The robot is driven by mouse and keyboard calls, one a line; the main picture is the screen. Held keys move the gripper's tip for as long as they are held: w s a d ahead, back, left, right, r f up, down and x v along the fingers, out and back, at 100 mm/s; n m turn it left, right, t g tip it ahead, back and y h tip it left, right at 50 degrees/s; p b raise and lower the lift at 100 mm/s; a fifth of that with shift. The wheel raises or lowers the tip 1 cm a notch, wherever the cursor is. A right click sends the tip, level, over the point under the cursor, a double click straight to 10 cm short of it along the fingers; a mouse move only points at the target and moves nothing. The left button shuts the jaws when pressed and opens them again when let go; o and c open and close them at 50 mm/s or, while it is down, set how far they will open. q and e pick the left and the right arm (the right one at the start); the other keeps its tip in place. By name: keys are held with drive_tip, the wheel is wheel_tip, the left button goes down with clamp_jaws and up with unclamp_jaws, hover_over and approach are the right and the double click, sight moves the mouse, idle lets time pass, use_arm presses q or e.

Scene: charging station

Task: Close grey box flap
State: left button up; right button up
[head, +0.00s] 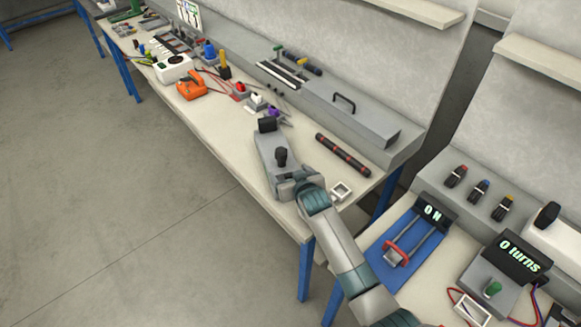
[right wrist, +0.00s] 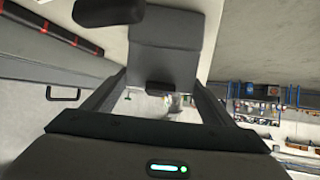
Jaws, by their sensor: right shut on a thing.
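A long grey box (head: 372,124) stands at the back of the bench. A black handle (head: 344,102) is on its top face, which looks flat, with no clear gap; the handle (right wrist: 63,92) also shows at the left of the right wrist view. My right gripper (head: 283,183) is at the bench's front, apart from the handle. It is shut on a smaller grey block (head: 267,151) with a black knob (head: 281,155). The block (right wrist: 165,55) lies between the fingers in the right wrist view. My left gripper is not in view.
A black and red rod (head: 343,155) lies between the long box and my gripper. A small white frame (head: 341,190) lies close right of my wrist. An orange tool (head: 191,87) and a white device (head: 173,67) stand further left. A blue-based device (head: 400,246) is on the nearer bench.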

drive_tip(key=shift+w+g+p, duration=0.25)
drive_tip(key=shift+g+p, duration=0.15)
drive_tip(key=shift+p, duration=0.35)
drive_tip(key=shift+f, duration=0.1)
